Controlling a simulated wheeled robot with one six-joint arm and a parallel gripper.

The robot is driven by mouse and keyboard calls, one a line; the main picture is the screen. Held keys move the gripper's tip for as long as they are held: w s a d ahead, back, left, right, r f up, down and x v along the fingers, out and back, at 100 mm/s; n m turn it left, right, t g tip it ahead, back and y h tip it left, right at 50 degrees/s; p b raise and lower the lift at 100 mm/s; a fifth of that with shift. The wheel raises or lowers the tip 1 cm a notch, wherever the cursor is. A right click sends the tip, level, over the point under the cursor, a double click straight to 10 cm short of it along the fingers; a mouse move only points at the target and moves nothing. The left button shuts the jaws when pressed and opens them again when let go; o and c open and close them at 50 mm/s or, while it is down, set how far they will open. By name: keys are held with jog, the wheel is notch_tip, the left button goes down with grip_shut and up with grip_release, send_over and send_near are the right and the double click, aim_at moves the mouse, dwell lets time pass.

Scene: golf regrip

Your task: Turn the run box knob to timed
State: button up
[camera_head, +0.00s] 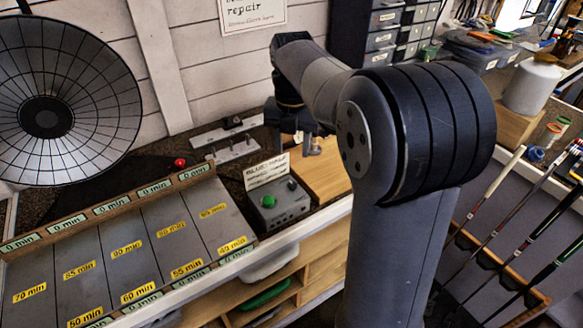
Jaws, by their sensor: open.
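A small grey box (291,208), which looks like the run box, sits near the bench's front edge. It has a green button (268,201) on its left side and a small dark knob (292,185) toward its back right. The knob's pointing direction and any markings are too small to read. My gripper (312,146) is open behind and above the box, apart from the knob. The fingers are small and dark in this view, and my arm comes in from the right.
A lettered sign (266,170) stands right behind the box. A wooden block (322,180) is to its right. A metal fixture (231,148) lies behind. Left are labelled grey lanes (125,250) and a large dish (70,95). Golf clubs (497,187) lean at right.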

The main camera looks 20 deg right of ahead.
aim_at(292, 184)
notch_tip(292, 184, down, 11)
jog(key=shift+s+r, duration=0.1)
jog(key=shift+r, duration=0.1)
jog(key=shift+c, duration=0.5)
jog(key=c, duration=0.8)
grip_shut()
